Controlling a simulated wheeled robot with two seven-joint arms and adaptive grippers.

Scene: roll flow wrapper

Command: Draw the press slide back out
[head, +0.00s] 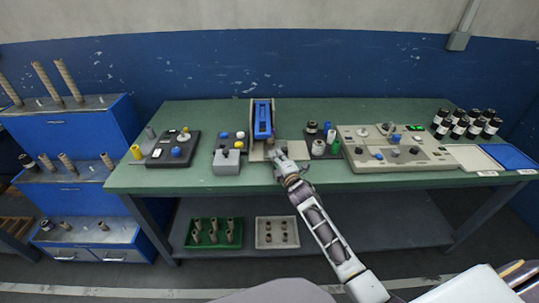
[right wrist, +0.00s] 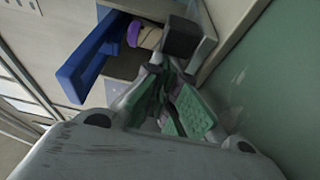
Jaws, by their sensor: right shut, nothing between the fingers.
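The press (head: 263,119) is a blue upright unit with pale side walls near the middle of the green table. A pale base plate (head: 258,155) lies in front of it. My right gripper (head: 278,152) is at the front of the press, low over the plate. In the right wrist view its green-padded fingers (right wrist: 175,95) are shut and empty. A dark block (right wrist: 184,38) lies just beyond the fingertips; I cannot tell whether they touch. A blue part (right wrist: 85,65) and a purple ring (right wrist: 134,33) show to its left. I cannot make out the slide's position. My left gripper is not in view.
A grey box with knobs (head: 227,160) stands left of the press. Dark fixtures with cylinders (head: 318,147) stand close on its right, then a wide beige panel (head: 396,158). Several dark jars (head: 470,123) stand at the far right. Open green table (head: 210,113) lies behind.

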